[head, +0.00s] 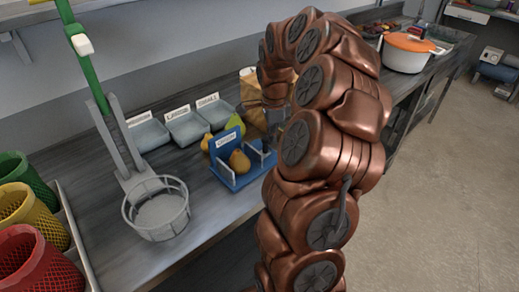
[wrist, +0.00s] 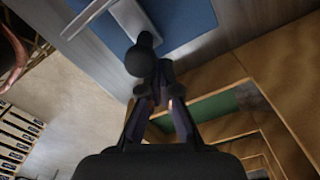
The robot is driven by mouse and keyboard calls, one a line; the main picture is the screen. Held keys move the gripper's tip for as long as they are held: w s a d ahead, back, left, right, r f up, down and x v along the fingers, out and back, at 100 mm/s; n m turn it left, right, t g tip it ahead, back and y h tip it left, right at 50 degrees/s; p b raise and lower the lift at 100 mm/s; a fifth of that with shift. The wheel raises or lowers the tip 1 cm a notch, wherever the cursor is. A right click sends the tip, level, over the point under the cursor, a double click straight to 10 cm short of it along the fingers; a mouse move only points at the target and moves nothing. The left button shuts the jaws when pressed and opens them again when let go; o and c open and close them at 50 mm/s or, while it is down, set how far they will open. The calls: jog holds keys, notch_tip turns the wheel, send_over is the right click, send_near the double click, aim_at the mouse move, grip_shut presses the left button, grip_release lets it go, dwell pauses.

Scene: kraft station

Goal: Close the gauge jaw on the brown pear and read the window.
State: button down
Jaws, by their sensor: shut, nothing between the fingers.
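The sign on the gauge is too small to read surely. My gripper (wrist: 160,88) is shut and empty in the wrist view. Its fingertips are right by a dark round knob (wrist: 140,55), beside a pale grey bar (wrist: 133,17) over a blue surface (wrist: 186,22); I cannot tell whether they touch the knob. In the head view my arm arches down to the gauge's right side and hides part of it. The pear is not visible in the wrist view.
A yellow fruit (head: 206,143) and a green pear (head: 235,123) are behind the gauge. Labelled grey trays (head: 187,127) stand further back. A wire basket (head: 157,207) is at left. A wooden crate (wrist: 240,70) lies close to my fingers on the right.

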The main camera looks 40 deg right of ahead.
jog(key=shift+a, duration=0.45)
notch_tip(320, 180, up, 8)
jog(key=d, duration=0.1)
dwell(0.7)
dwell(0.5)
